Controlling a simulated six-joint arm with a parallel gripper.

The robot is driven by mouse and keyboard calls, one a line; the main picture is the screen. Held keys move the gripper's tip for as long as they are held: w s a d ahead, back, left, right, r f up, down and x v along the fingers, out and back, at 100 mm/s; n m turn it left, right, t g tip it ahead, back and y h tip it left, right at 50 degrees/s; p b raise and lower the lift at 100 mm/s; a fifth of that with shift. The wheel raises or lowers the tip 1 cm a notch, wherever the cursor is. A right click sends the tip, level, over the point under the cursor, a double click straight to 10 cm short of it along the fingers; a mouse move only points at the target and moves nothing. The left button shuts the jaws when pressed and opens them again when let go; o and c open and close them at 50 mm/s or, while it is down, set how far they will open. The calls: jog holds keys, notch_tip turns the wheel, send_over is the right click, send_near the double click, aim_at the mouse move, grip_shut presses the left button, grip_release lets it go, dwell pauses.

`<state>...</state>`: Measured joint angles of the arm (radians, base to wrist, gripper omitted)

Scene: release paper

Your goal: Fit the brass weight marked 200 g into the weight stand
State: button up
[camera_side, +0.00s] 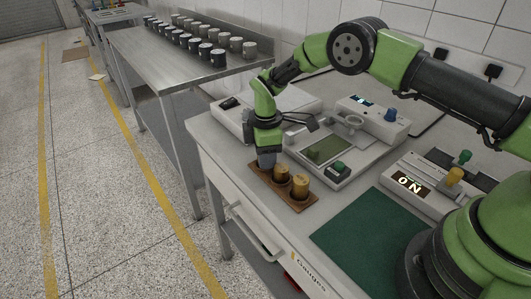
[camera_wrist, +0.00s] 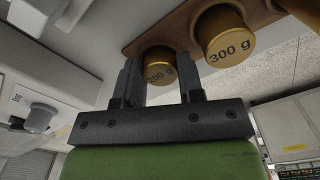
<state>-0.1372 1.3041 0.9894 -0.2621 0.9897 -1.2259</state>
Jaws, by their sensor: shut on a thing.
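The brown wooden weight stand (camera_side: 299,207) lies near the front edge of the bench; its edge also shows in the wrist view (camera_wrist: 180,30). My gripper (camera_side: 267,162) is upright over the stand's left end. In the wrist view my gripper (camera_wrist: 160,85) is shut on the brass weight marked 200 g (camera_wrist: 159,72), with a finger on each side. The 200 g weight appears at the stand; whether it is fully seated is hidden. The weight marked 300 g (camera_wrist: 225,37) stands beside it. Two brass weights show in the side view, a nearer one (camera_side: 300,187) and a middle one (camera_side: 281,174).
A device with a greenish plate (camera_side: 325,150) stands just behind the stand. A metal table with several dark cups (camera_side: 190,42) is farther back left.

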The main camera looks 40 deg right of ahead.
jog(key=o, duration=0.8)
jog(key=shift+f, duration=0.1)
jog(key=s+d+r+m+t, duration=0.1)
jog(key=s+r+m, duration=0.2)
jog(key=r, duration=1.9)
jog(key=s+d+r+m+t+y, duration=0.1)
jog(key=s+r+m+t, duration=0.2)
jog(key=s+r+m, duration=0.35)
jog(key=s+m+t, duration=0.1)
jog(key=s+m, duration=0.1)
jog(key=s, duration=0.4)
jog(key=s+r+m+t, duration=0.1)
jog(key=s+m, duration=0.1)
jog(key=s, duration=0.4)
jog(key=s+d+m+t+y, duration=0.1)
jog(key=s+m, duration=0.2)
jog(key=s, duration=0.3)
jog(key=shift+r, duration=0.25)
